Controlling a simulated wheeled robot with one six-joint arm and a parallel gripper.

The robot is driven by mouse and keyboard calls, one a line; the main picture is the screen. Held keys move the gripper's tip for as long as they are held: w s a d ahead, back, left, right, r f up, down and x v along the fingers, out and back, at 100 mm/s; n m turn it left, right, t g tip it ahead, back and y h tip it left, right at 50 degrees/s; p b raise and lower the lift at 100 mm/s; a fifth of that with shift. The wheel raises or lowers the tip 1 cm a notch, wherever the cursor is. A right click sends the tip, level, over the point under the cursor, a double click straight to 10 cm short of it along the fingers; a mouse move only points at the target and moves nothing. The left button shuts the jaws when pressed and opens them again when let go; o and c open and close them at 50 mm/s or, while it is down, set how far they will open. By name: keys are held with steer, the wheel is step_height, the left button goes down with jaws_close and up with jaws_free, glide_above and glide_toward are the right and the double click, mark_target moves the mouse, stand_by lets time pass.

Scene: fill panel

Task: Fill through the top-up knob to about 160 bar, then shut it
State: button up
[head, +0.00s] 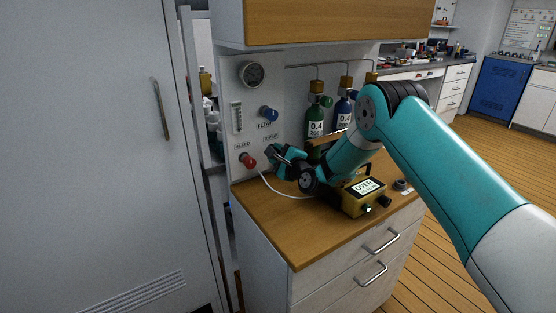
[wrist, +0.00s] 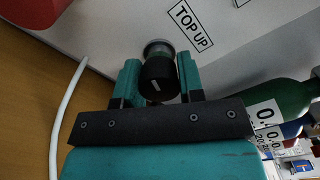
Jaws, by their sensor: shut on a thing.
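My gripper (wrist: 160,82) is shut on the black top-up knob (wrist: 158,76), which has a pale mark on its face. The knob stands out from the panel below the "TOP UP" label (wrist: 190,25). In the head view my gripper (head: 273,154) is at the lower right of the white panel (head: 245,112) and covers the knob. A round dark pressure gauge (head: 252,74) sits at the panel's top; its reading is too small to tell. A blue flow knob (head: 268,114) and a red bleed knob (head: 247,160) are on the same panel.
Green (head: 316,118) and blue (head: 343,112) cylinders stand right of the panel. A yellow device (head: 364,196) with a display sits on the wooden counter (head: 285,230). A white hose (wrist: 66,118) runs beside my gripper. The counter's front left is clear.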

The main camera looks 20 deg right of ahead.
steer(key=shift+n+b, duration=0.4)
steer(key=shift+n, duration=0.3)
steer(key=o, duration=0.9)
